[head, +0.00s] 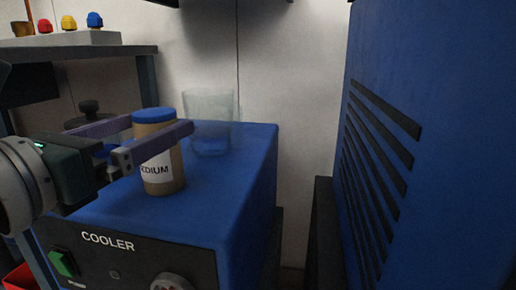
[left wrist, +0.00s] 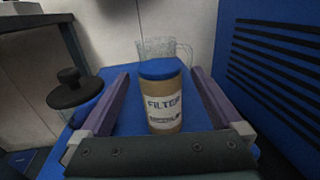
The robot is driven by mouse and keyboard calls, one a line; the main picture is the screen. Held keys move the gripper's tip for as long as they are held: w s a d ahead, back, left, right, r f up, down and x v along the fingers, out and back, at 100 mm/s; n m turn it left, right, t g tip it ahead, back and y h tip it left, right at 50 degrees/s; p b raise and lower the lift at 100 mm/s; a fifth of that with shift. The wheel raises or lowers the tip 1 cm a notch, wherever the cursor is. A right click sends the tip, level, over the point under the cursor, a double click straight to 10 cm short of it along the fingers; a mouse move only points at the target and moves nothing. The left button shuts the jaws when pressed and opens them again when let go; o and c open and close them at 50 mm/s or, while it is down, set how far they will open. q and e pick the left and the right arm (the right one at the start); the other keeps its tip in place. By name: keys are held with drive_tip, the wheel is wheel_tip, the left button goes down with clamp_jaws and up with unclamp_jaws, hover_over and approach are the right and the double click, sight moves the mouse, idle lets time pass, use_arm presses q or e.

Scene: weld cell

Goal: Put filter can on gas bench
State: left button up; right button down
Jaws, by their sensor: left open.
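The filter can (head: 160,150) is tan with a blue lid and a white label, and stands upright on the blue top of the cooler (head: 215,205). It also shows in the left wrist view (left wrist: 162,95), where the label reads FILTER. My left gripper (head: 162,123) is open, with one purple finger on each side of the can. In the left wrist view the can stands between the fingers (left wrist: 160,74), with a visible gap on both sides. My right gripper is out of view. I cannot tell which surface is the gas bench.
A clear glass jug (head: 210,112) stands just behind the can on the cooler. A jar with a black knobbed lid (left wrist: 75,92) is left of the can. A grey shelf (head: 80,52) with red, yellow and blue caps is at the back left. A tall blue vented cabinet (head: 450,150) blocks the right.

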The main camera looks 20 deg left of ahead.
use_arm(q)
drive_tip(key=shift+w+a, duration=0.1)
drive_tip(key=shift+w, duration=0.9)
drive_tip(key=shift+s, duration=0.1)
clamp_jaws()
